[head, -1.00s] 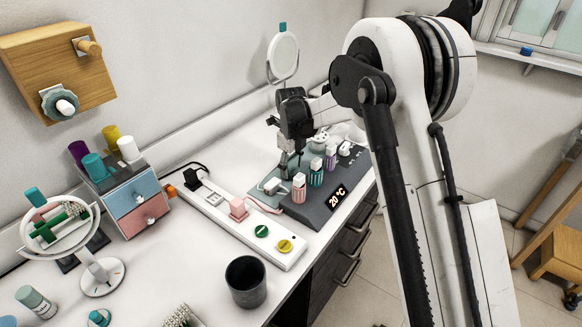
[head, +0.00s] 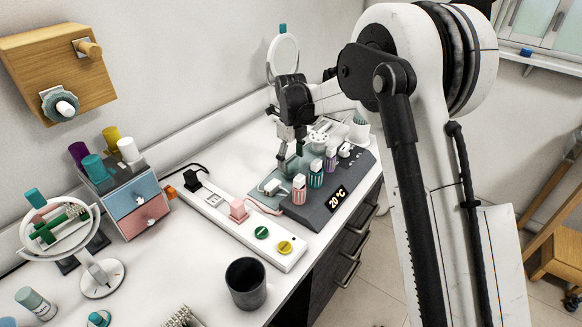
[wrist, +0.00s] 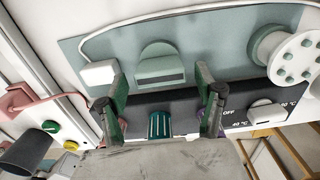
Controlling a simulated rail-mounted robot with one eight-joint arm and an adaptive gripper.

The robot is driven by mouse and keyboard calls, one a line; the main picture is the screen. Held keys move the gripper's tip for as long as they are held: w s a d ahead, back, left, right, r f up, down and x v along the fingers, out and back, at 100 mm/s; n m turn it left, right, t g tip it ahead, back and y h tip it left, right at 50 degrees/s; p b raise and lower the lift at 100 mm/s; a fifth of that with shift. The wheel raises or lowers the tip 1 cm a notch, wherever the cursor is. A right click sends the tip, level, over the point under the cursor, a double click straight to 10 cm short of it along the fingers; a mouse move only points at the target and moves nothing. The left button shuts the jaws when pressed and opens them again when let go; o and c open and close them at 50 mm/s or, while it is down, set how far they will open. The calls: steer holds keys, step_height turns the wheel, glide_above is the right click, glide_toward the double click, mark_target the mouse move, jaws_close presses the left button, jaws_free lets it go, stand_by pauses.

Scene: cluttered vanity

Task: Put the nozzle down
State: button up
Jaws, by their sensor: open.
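A grey-green block with a rounded top and a dark slot, which looks like the nozzle (wrist: 160,66), rests on the flat grey-green pad (wrist: 215,40) in the wrist view. My gripper (wrist: 160,82) is open, with one finger to each side of the nozzle and a visible gap on both sides. In the head view my gripper (head: 291,158) is low over the pad, behind the dark control panel (head: 318,205). There the gripper largely hides the nozzle.
Several coloured switches stand along the panel, including a pink one (head: 299,188). A studded white drum (wrist: 291,56) is right of the nozzle. A white block with a cable (wrist: 98,72) is at the left. A white power strip (head: 215,205) and a dark cup (head: 246,284) are nearer.

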mark_target(291, 160)
step_height(291, 160, up, 8)
steer(key=shift+f, duration=0.2)
steer(key=shift+d+r, duration=0.1)
steer(key=shift+r, duration=0.15)
steer(key=s+d+r+n+t, duration=0.2)
steer(key=s+d+r+n, duration=0.45)
steer(key=s, duration=0.25)
steer(key=s+d+r+n+t, duration=0.2)
steer(key=s+d+r+n, duration=0.5)
steer(key=s, duration=0.3)
steer(key=s+d+f+n+t, duration=0.1)
steer(key=s+d+n, duration=0.3)
steer(key=s, duration=0.6)
steer(key=s+d+f+n+t, duration=0.2)
steer(key=s+d+f+n, duration=0.2)
steer(key=s+n, duration=0.3)
steer(key=s, duration=0.2)
steer(key=shift+s+d+f, duration=0.15)
steer(key=shift+s+f, duration=0.1)
steer(key=shift+s, duration=0.15)
